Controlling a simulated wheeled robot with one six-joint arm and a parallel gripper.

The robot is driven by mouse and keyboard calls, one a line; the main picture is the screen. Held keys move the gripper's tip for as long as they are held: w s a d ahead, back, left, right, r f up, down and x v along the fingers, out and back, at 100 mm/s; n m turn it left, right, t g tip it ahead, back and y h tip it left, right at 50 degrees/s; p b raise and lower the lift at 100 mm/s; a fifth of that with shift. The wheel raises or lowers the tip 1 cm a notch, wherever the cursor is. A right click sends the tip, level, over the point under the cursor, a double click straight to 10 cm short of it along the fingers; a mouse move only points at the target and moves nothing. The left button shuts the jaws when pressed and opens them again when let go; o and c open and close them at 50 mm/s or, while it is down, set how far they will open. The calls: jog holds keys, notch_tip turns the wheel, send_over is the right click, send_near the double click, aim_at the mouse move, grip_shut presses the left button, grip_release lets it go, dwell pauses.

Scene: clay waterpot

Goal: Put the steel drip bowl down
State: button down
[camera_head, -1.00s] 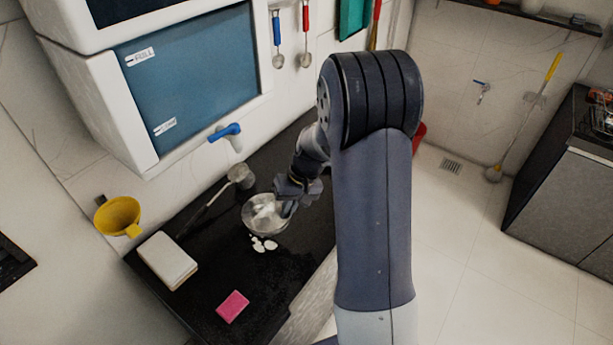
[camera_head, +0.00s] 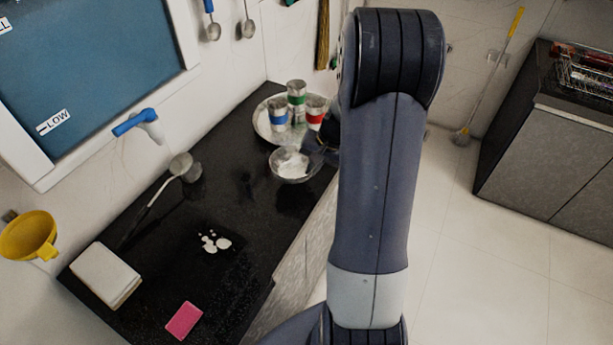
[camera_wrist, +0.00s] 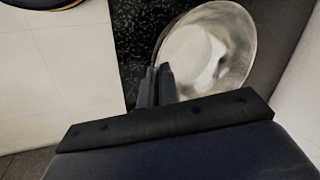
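The steel drip bowl (camera_head: 291,166) is a shallow shiny bowl, upright or nearly so, with a pale inside. It is over the dark counter (camera_head: 240,190), just in front of the round tray, near the counter's right edge. A dark patch like a shadow shows below it, so it looks raised. In the wrist view the bowl (camera_wrist: 222,48) is at upper right. My gripper (camera_wrist: 157,78) has its two fingers close together at the bowl's left rim, pinching it. In the head view my gripper (camera_head: 319,152) is partly hidden behind my arm.
A round tray (camera_head: 258,124) holds cans with blue, green and red bands. White spots (camera_head: 213,242) lie on the counter. A ladle (camera_head: 183,168), pale block (camera_head: 105,272) and pink sponge (camera_head: 184,320) are farther left or nearer. The middle counter is largely clear.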

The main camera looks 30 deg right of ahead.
jog(key=shift+f, duration=1.9)
jog(key=shift+f, duration=0.2)
jog(key=c, duration=1.7)
grip_release()
jog(key=v, duration=1.2)
jog(key=shift+r, duration=0.2)
